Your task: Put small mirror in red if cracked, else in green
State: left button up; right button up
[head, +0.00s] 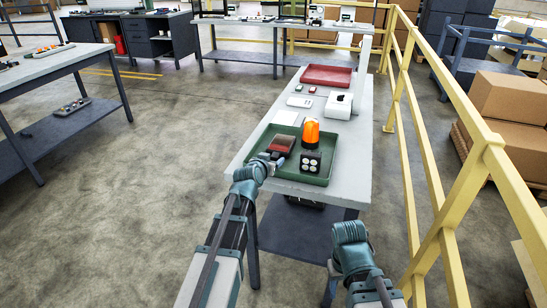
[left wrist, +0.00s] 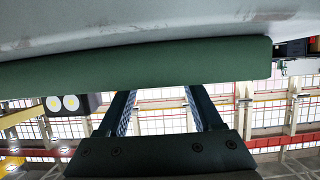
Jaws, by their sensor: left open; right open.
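I cannot pick out the small mirror for certain. A flat brown-red piece (head: 281,144) lies in the green tray (head: 262,175) at the table's near end; its surface is too small to judge. My left gripper (head: 276,158) is over the tray's near left part, close to this piece. In the left wrist view its fingers (left wrist: 164,108) are apart with nothing between them, and the green tray's wall (left wrist: 140,68) crosses above them. A red tray (head: 327,76) stands at the table's far end. My right arm hangs before the table's near right; its fingers do not show.
The green tray also holds an orange beacon (head: 310,132) and a dark block with round pale faces (head: 310,162). A white box (head: 338,105), white flat pieces (head: 299,102) and small red and green items lie between the trays. A yellow railing (head: 410,120) runs along the right.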

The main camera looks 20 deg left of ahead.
pick_arm(q)
jog(key=p+v, duration=0.3)
jog(key=v, duration=0.6)
jog(key=shift+s+r, duration=0.15)
jog(key=shift+s, duration=0.2)
jog(key=s+d+f+g, duration=0.1)
jog(key=d, duration=0.1)
jog(key=s+d+f+m+g+h, duration=0.1)
jog(key=d+f, duration=0.1)
jog(key=d, duration=0.1)
jog(key=s+d+f+g+h, duration=0.1)
jog(key=d+f, duration=0.1)
jog(key=d, duration=0.1)
jog(key=shift+s+d+m, duration=0.1)
jog(key=shift+s+m, duration=0.05)
jog(key=shift+m, duration=0.25)
jog(key=s+d+f+g+y, duration=0.1)
jog(key=s+d+f+g, duration=0.1)
jog(key=s, duration=0.5)
jog(key=s+d+f+m+g+y, duration=0.1)
jog(key=s+d+f+g, duration=0.2)
jog(key=s, duration=0.4)
jog(key=s+d+f+g+y, duration=0.1)
jog(key=s+d+f+g, duration=0.2)
jog(key=s+g, duration=0.3)
jog(key=shift+s+d+f+m+y, duration=0.2)
jog(key=shift+s+d+m+y, duration=0.1)
jog(key=shift+s+d+y, duration=0.15)
